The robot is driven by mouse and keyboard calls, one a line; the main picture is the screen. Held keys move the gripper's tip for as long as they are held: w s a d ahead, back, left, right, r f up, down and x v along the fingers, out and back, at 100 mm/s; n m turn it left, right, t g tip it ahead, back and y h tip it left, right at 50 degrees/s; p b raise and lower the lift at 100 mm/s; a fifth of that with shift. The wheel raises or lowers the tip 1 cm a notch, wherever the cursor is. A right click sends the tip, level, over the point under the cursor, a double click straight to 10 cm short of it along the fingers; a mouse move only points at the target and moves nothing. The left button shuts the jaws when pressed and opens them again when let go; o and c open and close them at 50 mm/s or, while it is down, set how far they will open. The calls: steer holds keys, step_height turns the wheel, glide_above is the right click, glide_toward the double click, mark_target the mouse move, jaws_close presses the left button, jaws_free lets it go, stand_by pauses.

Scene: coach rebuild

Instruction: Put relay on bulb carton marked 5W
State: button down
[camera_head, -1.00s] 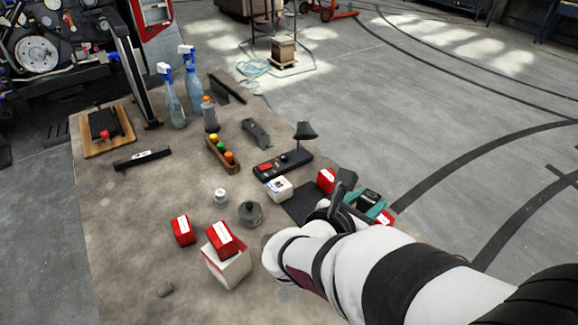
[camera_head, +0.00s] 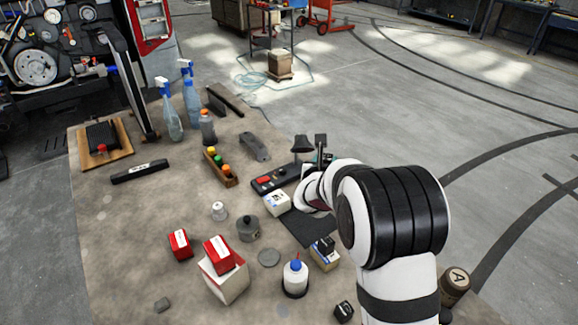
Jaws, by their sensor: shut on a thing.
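My gripper (camera_head: 326,159) is at the far right side of the table, mostly hidden behind my own wrist; a little teal and black shows. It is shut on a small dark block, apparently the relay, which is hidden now. The 5W mark is not readable on any carton. A white carton (camera_head: 277,204) stands near my wrist. A pale carton (camera_head: 325,259) carries a black block (camera_head: 324,243). My gripper is apart from these visible cartons.
A white bottle with a blue cap (camera_head: 295,277), grey canister (camera_head: 248,229), grey disc (camera_head: 269,257) and small black cube (camera_head: 344,310) stand near the front. A black mat (camera_head: 306,229) lies beside my arm. Spray bottles (camera_head: 189,96) stand at the back left.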

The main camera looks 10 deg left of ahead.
step_height(320, 180, down, 4)
steer(key=a+r, duration=0.1)
steer(key=a, duration=0.1)
glide_above(277, 199)
steer(key=shift+n+y, duration=0.3)
steer(key=shift+y, duration=0.1)
steer(key=f, duration=0.7)
steer(key=shift+d, duration=0.2)
steer(key=f, duration=0.4)
steer(key=shift+a, duration=0.25)
steer(key=shift+f, duration=0.15)
steer(key=shift+f, duration=0.3)
steer(key=c, duration=0.5)
jaws_free()
